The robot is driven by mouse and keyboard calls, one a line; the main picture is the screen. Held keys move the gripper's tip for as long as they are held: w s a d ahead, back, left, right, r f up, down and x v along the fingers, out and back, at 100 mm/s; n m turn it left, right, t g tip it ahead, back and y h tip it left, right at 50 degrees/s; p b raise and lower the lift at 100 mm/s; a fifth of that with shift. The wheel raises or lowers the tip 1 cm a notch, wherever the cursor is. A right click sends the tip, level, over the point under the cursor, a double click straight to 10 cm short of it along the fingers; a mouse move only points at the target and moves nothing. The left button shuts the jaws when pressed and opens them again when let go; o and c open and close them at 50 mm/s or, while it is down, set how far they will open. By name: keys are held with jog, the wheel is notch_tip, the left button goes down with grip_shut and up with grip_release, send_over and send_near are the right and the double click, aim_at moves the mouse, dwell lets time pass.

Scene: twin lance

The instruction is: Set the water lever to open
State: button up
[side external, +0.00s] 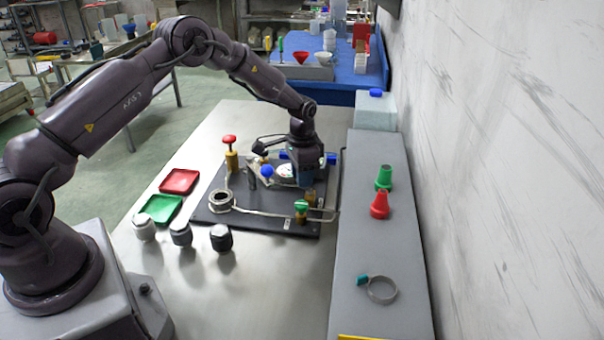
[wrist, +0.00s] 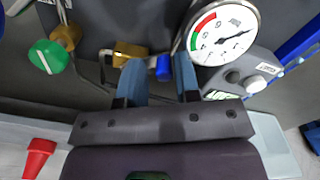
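My gripper (wrist: 158,62) points down over the dark valve panel (side external: 258,226). Its two blue fingers are apart in the wrist view. A short blue handle part (wrist: 163,68) shows between them, nearer the right finger, beside a brass valve body (wrist: 129,53). This blue part may be the water lever; its full length and open or closed setting cannot be told. I see no clear grip on it. In the side view my gripper (side external: 306,182) covers much of the panel's right half, with blue pieces (side external: 331,159) showing beside it.
A round gauge (wrist: 222,32) stands close to the right finger. A green knob (wrist: 48,57) is left in the wrist view. Red and green cones (side external: 379,205) stand on the grey ledge (side external: 375,255).

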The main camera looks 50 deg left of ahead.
jog(key=shift+a, duration=0.5)
jog(key=shift+s+n, duration=0.15)
jog(key=shift+n, duration=0.35)
jog(key=s+n, duration=0.1)
jog(key=n, duration=0.1)
jog(key=shift+n, duration=0.3)
jog(key=s+n, duration=0.1)
jog(key=n, duration=0.1)
jog(key=d+n, duration=0.1)
jog(key=n, duration=0.1)
jog(key=shift+s, duration=0.35)
jog(key=n, duration=0.3)
jog(key=shift+s+d, duration=0.4)
notch_tip(320, 180, up, 13)
jog(key=s+d+r+m, duration=0.2)
jog(key=s+r, duration=0.3)
jog(key=s, duration=0.3)
jog(key=s+d+r+m+t, duration=0.1)
jog(key=s+d+r+m, duration=0.2)
jog(key=s+r, duration=0.3)
jog(key=shift+s+d+r, duration=0.25)
jog(key=shift+s+d, duration=0.65)
jog(key=shift+s, duration=0.3)
